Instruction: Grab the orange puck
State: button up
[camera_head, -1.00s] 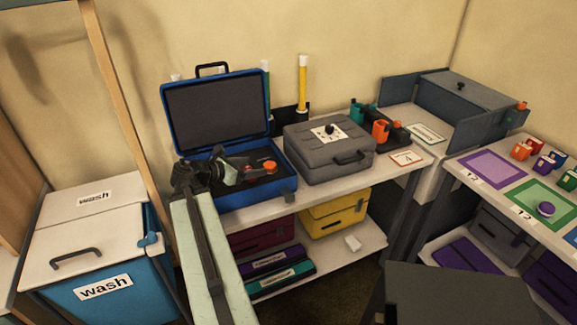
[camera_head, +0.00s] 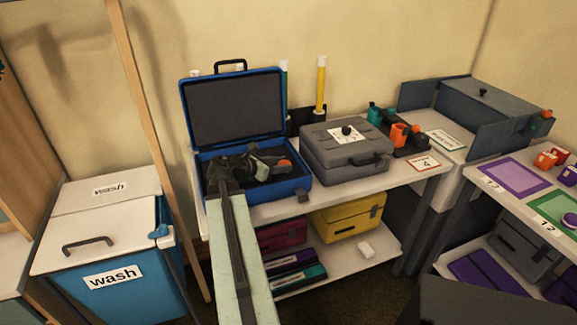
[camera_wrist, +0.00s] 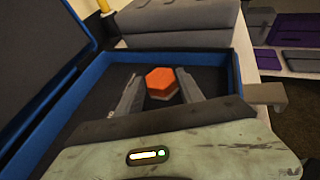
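The orange puck (camera_wrist: 160,79) is six-sided with a greyish lower part, and lies on the dark floor of the open blue case (camera_wrist: 239,60). In the wrist view my gripper (camera_wrist: 157,76) is open, with one finger on each side of the puck. A small gap shows at the left finger; the right finger is very close, and I cannot tell if it touches. In the head view my gripper (camera_head: 268,166) is down inside the blue case (camera_head: 250,196), and only a bit of the orange puck (camera_head: 284,162) shows past it.
The blue case's raised lid (camera_head: 232,108) stands at the back. A closed grey case (camera_head: 340,155) sits close on its right.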

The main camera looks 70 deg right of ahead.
grip_shut()
notch_tip(320, 180, up, 10)
jog(key=p, duration=1)
jog(key=shift+r, duration=0.15)
